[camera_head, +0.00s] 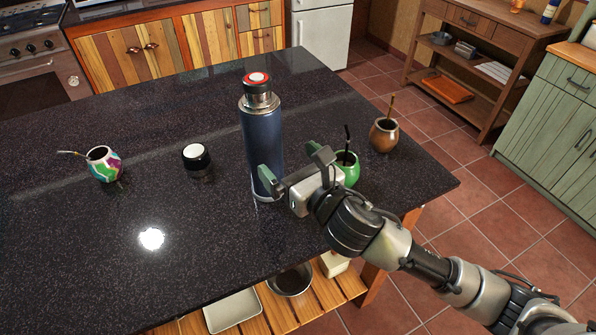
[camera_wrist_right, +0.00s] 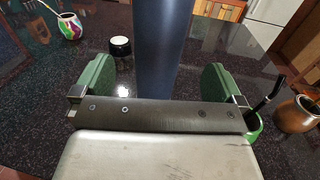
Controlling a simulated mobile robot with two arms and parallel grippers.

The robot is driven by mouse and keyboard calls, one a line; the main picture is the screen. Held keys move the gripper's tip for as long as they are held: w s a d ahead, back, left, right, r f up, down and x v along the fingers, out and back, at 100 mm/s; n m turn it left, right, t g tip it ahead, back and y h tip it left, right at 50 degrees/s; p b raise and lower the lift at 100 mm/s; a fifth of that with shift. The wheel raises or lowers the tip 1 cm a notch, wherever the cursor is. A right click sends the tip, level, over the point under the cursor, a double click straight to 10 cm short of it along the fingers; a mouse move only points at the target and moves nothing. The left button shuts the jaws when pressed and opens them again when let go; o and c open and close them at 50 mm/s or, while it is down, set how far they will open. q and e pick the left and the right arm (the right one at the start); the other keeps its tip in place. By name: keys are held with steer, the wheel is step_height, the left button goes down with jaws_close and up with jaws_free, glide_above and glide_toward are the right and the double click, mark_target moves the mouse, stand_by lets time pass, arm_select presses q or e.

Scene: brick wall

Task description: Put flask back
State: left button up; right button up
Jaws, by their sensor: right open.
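A tall blue flask (camera_head: 263,140) with a steel collar and a red-topped cap stands upright on the dark speckled counter (camera_head: 90,250). My right gripper (camera_head: 292,166) is at the flask's lower right side, open. In the right wrist view the flask (camera_wrist_right: 162,45) rises between the two green fingers (camera_wrist_right: 157,85), with a gap to each finger. Its top is out of that view. A black cup-like lid with a white top (camera_head: 196,158) sits on the counter left of the flask. My left gripper is not seen.
A colourful mate cup (camera_head: 104,164) stands at the left. A green mate cup (camera_head: 346,169), partly behind my right gripper, and a brown one (camera_head: 384,134) stand near the counter's right edge. A shelf below holds a metal bowl (camera_head: 290,280) and a tray (camera_head: 232,310). The front left counter is clear.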

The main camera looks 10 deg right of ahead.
steer(key=shift+v, duration=1.15)
stand_by(1.1)
